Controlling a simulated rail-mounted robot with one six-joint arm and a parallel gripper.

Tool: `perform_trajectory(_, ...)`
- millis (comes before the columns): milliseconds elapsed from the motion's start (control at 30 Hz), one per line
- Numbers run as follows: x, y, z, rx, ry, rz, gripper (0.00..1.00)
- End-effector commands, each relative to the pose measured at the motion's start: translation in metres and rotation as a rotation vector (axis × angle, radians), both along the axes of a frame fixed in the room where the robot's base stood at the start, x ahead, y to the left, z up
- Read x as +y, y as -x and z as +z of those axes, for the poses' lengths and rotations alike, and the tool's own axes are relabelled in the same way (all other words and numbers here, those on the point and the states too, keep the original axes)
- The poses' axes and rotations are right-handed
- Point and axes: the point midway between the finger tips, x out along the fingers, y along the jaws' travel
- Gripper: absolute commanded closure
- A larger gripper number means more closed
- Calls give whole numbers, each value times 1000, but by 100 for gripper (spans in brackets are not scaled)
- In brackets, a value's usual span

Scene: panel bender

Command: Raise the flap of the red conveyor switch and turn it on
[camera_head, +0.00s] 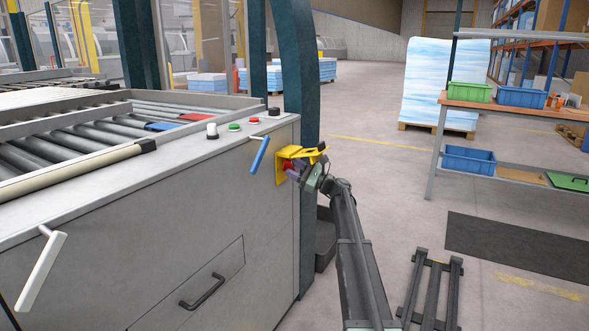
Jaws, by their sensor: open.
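The conveyor switch has a yellow housing (281,164) on the right end of the grey machine's front panel. Its yellow flap (302,151) sticks outward, roughly level, above the switch. A small patch of the red switch (287,167) shows beneath the flap. My gripper (295,171) is open, right at the housing and under the flap. Its fingers hide much of the switch, and I cannot tell whether they touch the switch or the flap. The switch's on or off position is too small to read.
A blue lever (259,155) stands just left of the housing, and a white lever (40,268) is at the far left. Buttons, including a red one (254,120), sit on the machine top. A dark teal post (300,70) rises behind. The floor to the right has free room.

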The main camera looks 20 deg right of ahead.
Motion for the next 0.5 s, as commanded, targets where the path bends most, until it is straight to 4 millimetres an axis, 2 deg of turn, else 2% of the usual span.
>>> perform_trajectory(33,0,0,0,0,0,0,63)
perform_trajectory(267,0,0,0,0,0,0,98)
perform_trajectory(400,0,0,-1,5,-7,0,100)
perform_trajectory(500,2,2,-3,62,-82,0,100)
